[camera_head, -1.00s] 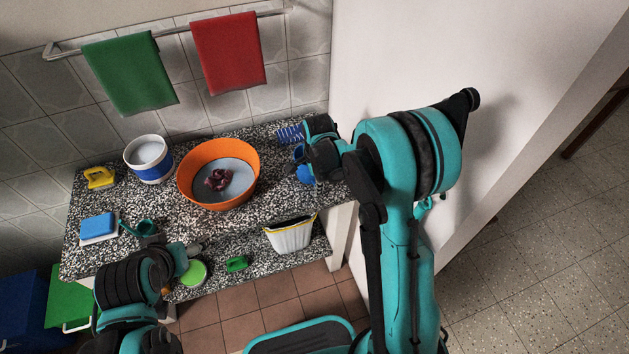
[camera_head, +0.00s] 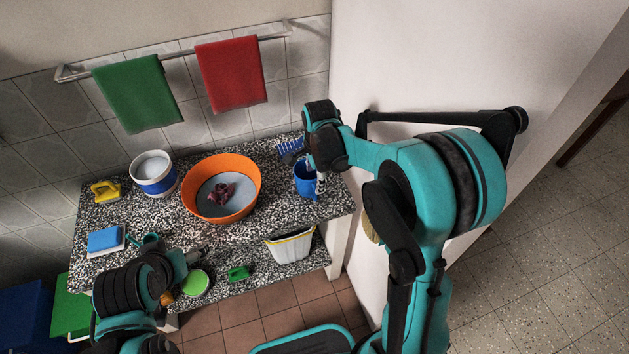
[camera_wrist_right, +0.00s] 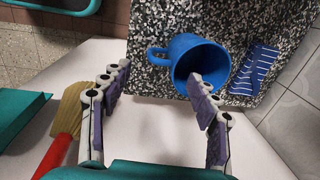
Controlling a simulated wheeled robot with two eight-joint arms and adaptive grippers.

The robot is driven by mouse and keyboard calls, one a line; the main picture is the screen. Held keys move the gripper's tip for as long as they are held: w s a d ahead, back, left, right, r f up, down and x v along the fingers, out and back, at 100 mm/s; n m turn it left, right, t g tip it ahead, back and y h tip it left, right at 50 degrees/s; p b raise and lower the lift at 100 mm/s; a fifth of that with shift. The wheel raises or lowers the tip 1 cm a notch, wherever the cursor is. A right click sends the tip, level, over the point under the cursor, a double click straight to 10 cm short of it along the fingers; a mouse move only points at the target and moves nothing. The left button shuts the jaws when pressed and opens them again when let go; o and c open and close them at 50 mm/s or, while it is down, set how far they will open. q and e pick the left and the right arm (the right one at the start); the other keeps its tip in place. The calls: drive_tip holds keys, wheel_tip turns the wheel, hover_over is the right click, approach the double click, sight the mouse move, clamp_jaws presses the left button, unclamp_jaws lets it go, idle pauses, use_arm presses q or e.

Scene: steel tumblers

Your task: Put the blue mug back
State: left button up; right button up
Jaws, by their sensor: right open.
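The blue mug (camera_head: 305,182) stands at the right end of the speckled counter (camera_head: 270,230). In the right wrist view the mug (camera_wrist_right: 197,58) shows its open mouth, with its handle to the left. My right gripper (camera_head: 320,183) is open and empty beside the mug. In the right wrist view its fingers (camera_wrist_right: 161,76) are spread, and the right fingertip overlaps the mug's mouth in the picture; I cannot tell if it touches. My left gripper (camera_head: 188,262) is low at the counter's front left, its fingers unclear.
A blue striped item (camera_head: 290,149) lies just behind the mug. An orange basin (camera_head: 245,205) holding a dark red cloth and a white-and-blue pot (camera_head: 153,185) stand to the left. A white wall (camera_head: 400,70) bounds the right.

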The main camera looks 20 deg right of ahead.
drive_tip(key=shift+s+r, duration=0.1)
drive_tip(key=shift+r, duration=0.35)
drive_tip(key=s+r+n+t, duration=0.3)
drive_tip(key=s+r+n, duration=0.1)
drive_tip(key=s+n, duration=0.4)
drive_tip(key=s+r+n+t, duration=0.3)
drive_tip(key=s+r+n, duration=0.2)
drive_tip(key=s+n, duration=0.4)
drive_tip(key=shift+s+r+n, duration=0.25)
drive_tip(key=shift+s+n, duration=0.05)
drive_tip(key=shift+s, duration=0.55)
